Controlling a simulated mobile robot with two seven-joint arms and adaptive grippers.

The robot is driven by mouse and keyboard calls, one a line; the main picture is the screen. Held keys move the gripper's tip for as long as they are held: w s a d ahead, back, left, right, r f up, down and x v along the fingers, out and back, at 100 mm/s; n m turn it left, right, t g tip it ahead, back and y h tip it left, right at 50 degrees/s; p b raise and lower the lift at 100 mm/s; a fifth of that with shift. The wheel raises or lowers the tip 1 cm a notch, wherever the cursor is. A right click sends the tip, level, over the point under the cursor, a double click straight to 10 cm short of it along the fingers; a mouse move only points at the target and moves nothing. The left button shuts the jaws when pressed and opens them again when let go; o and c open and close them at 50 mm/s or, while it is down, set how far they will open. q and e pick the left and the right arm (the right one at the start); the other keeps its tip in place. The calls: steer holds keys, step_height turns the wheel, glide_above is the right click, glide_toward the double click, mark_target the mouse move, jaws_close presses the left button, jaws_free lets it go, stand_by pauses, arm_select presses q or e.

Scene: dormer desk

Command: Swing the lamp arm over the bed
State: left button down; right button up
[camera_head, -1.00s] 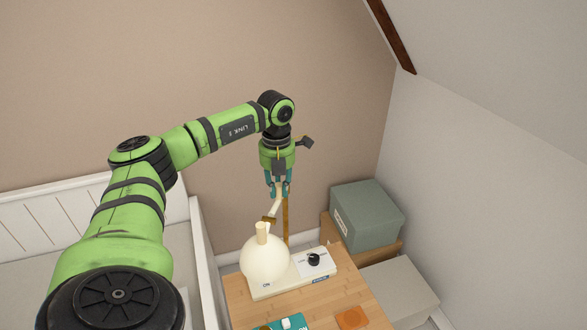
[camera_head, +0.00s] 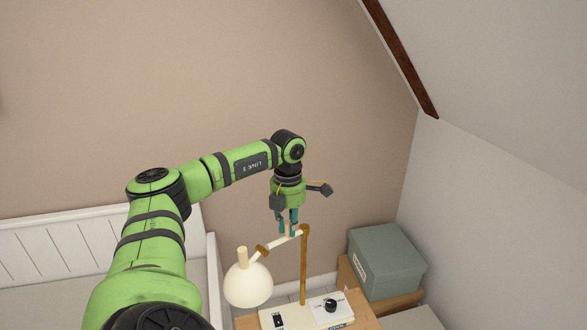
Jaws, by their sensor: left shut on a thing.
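The desk lamp has a cream base (camera_head: 318,314) with a black knob, a brown post (camera_head: 304,265), a pale arm (camera_head: 279,242) and a round cream shade (camera_head: 248,286). The arm reaches left from the top of the post, with the shade hanging at its left end, near the bed's right side. My left gripper (camera_head: 289,231) points down and is shut on the lamp arm close to the post. The bed (camera_head: 75,238) is white with a panelled board and lies at the left, partly hidden by my left arm. My right gripper is not in view.
The wooden desk top (camera_head: 362,312) carries the lamp base. A grey-green box (camera_head: 386,262) stands to the right on a wooden surface. A sloped ceiling (camera_head: 500,90) with a dark beam (camera_head: 405,62) closes in the upper right.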

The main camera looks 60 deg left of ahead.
arm_select(q)
steer(key=shift+s+f, duration=0.1)
steer(key=c, duration=1.1)
jaws_free()
steer(key=shift+a, duration=0.1)
steer(key=shift+r, duration=0.25)
step_height(320, 180, up, 12)
steer(key=shift+f, duration=0.15)
